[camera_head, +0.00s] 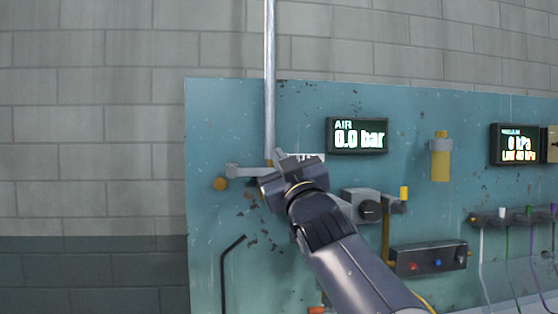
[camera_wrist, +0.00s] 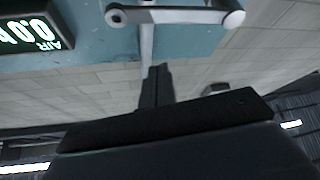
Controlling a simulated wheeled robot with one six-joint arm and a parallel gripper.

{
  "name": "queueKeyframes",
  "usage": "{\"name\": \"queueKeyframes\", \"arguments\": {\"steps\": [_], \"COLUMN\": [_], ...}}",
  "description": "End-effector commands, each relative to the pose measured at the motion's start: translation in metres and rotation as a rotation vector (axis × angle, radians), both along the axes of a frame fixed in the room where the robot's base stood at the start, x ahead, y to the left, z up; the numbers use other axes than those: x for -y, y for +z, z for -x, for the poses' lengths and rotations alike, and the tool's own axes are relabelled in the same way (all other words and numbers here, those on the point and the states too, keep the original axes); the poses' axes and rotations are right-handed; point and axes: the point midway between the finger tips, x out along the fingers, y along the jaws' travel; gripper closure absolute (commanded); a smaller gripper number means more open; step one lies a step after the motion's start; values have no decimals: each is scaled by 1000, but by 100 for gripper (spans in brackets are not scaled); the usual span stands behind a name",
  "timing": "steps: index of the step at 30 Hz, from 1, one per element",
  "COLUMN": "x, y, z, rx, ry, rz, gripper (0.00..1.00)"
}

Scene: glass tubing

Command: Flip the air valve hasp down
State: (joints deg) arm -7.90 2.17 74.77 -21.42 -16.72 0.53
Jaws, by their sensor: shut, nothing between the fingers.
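The air valve hasp is a light grey bar (camera_head: 246,171) with rounded ends, on the teal panel at the foot of a vertical metal pipe (camera_head: 270,80). It lies about level, its left end free and its right part hidden behind my gripper. In the wrist view, which is turned over, the bar (camera_wrist: 178,15) crosses the top with a round end at each side. My gripper (camera_head: 279,156) is in front of the panel just right of the hasp; its closed fingers also show in the wrist view (camera_wrist: 156,72), apart from the bar, with nothing between them.
An AIR display (camera_head: 357,135) reading 0.0 bar is right of my gripper. A grey regulator with a dark knob (camera_head: 371,210) sits below it. An orange knob (camera_head: 220,184) is left of the hasp. A black bent rod (camera_head: 224,265) is lower left. The brick wall at left is bare.

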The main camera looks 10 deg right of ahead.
Motion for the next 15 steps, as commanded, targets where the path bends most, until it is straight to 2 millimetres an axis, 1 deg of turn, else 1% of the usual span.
{"name": "queueKeyframes", "arguments": {"steps": [1, 6, 9, 15], "x": [0, 2, 3, 3], "y": [-9, -24, -29, -35], "z": [11, 37, 47, 58], "rx": [1, 2, 2, 1], "ry": [2, 0, 0, 0], "rz": [-2, -1, -1, -1], "gripper": [100, 100, 100, 100]}}
